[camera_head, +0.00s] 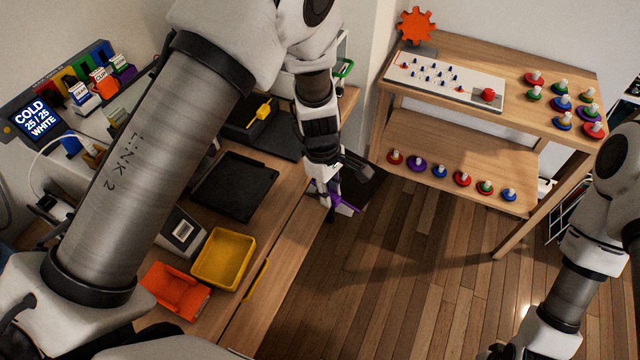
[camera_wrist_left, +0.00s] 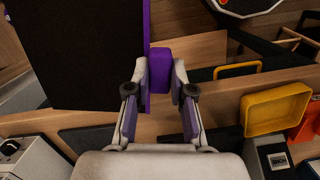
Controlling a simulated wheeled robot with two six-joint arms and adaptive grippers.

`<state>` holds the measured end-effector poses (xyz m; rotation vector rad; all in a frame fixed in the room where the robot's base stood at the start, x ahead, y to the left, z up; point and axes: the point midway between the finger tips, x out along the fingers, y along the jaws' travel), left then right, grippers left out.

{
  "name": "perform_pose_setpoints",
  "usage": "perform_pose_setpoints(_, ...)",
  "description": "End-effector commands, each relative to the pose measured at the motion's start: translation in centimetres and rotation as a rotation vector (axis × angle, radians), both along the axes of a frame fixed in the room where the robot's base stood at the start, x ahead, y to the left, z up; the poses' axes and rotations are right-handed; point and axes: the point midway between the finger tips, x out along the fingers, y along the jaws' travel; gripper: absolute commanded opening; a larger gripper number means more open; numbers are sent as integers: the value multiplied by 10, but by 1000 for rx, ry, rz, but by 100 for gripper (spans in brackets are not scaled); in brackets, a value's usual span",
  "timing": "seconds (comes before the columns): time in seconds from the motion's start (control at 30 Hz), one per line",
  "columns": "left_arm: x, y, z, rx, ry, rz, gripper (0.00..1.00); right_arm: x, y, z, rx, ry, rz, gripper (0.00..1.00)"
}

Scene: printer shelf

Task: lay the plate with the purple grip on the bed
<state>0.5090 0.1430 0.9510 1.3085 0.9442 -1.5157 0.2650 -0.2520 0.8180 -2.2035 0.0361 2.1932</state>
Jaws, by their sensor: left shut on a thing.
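The dark plate (camera_head: 362,184) with the purple grip (camera_head: 346,208) hangs in the air off the front edge of the desk. My left gripper (camera_head: 334,194) is shut on the purple grip. In the left wrist view the purple grip (camera_wrist_left: 160,62) sits at the fingertips of my left gripper (camera_wrist_left: 160,84), and the dark plate (camera_wrist_left: 78,50) stretches up and left from it. A dark flat slab (camera_head: 235,186) lies on the desk; I cannot tell for sure that it is the bed. Only part of my right arm shows, at the right edge; its fingers are unclear.
A black plate with a yellow grip (camera_head: 262,112) lies farther back on the desk. A yellow bin (camera_head: 224,258) and an orange bin (camera_head: 175,291) stand at the desk's front. Floor between is clear.

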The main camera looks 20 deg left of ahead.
Motion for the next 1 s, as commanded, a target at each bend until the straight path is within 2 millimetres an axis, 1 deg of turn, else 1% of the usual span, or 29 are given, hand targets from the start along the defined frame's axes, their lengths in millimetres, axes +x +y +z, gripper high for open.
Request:
perform_pose_setpoints(0.03, -1, -2, 8, 0, 2, 125, 0, 0, 0, 11, 0, -1, 0, 40)
perform_pose_setpoints(0.13, -2, -4, 13, 0, 2, 443, 0, 0, 0, 22, 0, -1, 0, 40)
perform_pose_setpoints(0.3, -6, 5, 20, -1, 2, 962, 0, 0, 0, 39, 0, -1, 0, 40)
perform_pose_setpoints(0.4, -12, 15, 22, -3, 2, 1193, 0, 0, 0, 45, 0, -1, 0, 40)
perform_pose_setpoints(0.5, -18, 24, 23, -4, 2, 1376, 0, 0, 0, 50, 0, 0, 0, 40)
perform_pose_setpoints(0.7, -33, 41, 26, -4, 2, 1650, 0, 0, 0, 58, 0, 0, 0, 40)
perform_pose_setpoints(0.8, -39, 47, 26, -5, 2, 1737, 0, 0, 0, 60, 0, 0, 0, 40)
perform_pose_setpoints(1.0, -43, 51, 26, -8, 1, 1807, 0, 0, 0, 61, 0, 0, 0, 40)
